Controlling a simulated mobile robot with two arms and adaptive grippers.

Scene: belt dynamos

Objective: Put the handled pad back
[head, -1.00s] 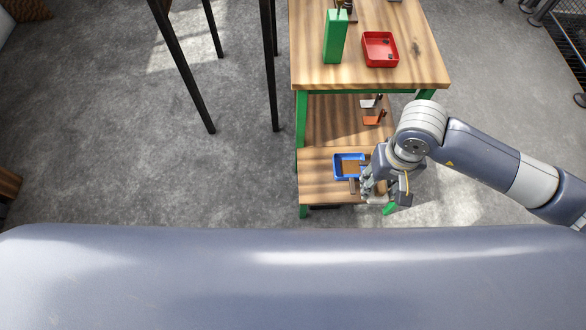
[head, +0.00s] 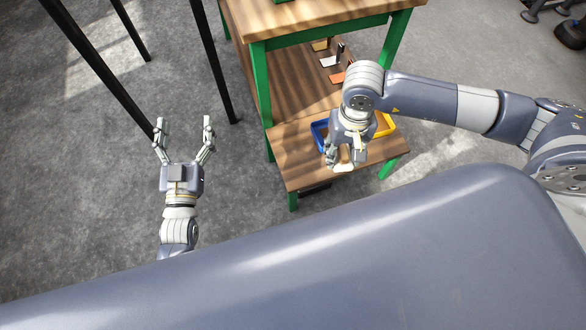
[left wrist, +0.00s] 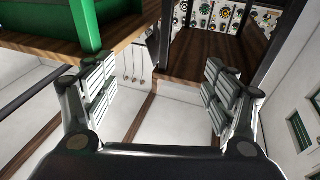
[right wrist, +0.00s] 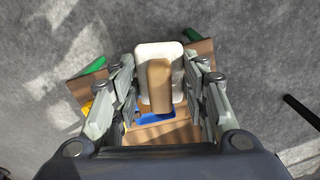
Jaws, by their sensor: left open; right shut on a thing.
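The handled pad is a whitish rounded block with a tan wooden handle. In the right wrist view the pad (right wrist: 174,50) sits between the fingers of my right gripper (right wrist: 164,85), which is shut on its handle (right wrist: 160,85). In the head view my right gripper (head: 345,158) is over the front edge of the low wooden shelf (head: 290,150), and the pale pad (head: 343,168) shows just below its fingers. My left gripper (head: 184,138) is open and empty, out over the floor to the left of the bench; its fingers (left wrist: 160,95) stand wide apart in the left wrist view.
A blue tray (head: 319,133) and a yellow tray (head: 386,125) stand on the low shelf, partly behind my right arm. Small orange and white stands (head: 330,62) are further back. Green bench legs (head: 262,100) and dark posts (head: 213,65) rise nearby.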

